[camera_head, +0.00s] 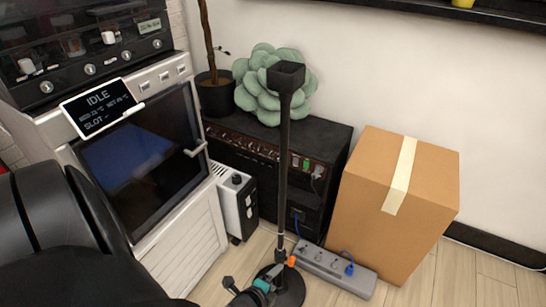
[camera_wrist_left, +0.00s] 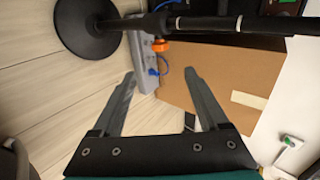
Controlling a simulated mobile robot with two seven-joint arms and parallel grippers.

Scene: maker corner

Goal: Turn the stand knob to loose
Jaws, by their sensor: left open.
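The stand is a tall black pole (camera_head: 283,170) with a square head at the top and a round black base (camera_head: 292,290) on the floor. An orange knob (camera_head: 291,261) sits low on the pole; it also shows in the left wrist view (camera_wrist_left: 160,45). My left gripper (camera_head: 254,279) is low, beside the pole and left of the knob. In the left wrist view its two fingers (camera_wrist_left: 160,78) are spread with nothing between them, and the knob lies beyond the fingertips, apart from them. My right gripper is not in view.
A grey power strip (camera_head: 338,270) with a blue plug lies right of the base. A cardboard box (camera_head: 395,205) stands behind it. A black amplifier (camera_head: 255,155) with a plush succulent is behind the pole. A white oven-like machine (camera_head: 165,235) stands at left. Wooden floor is free at front right.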

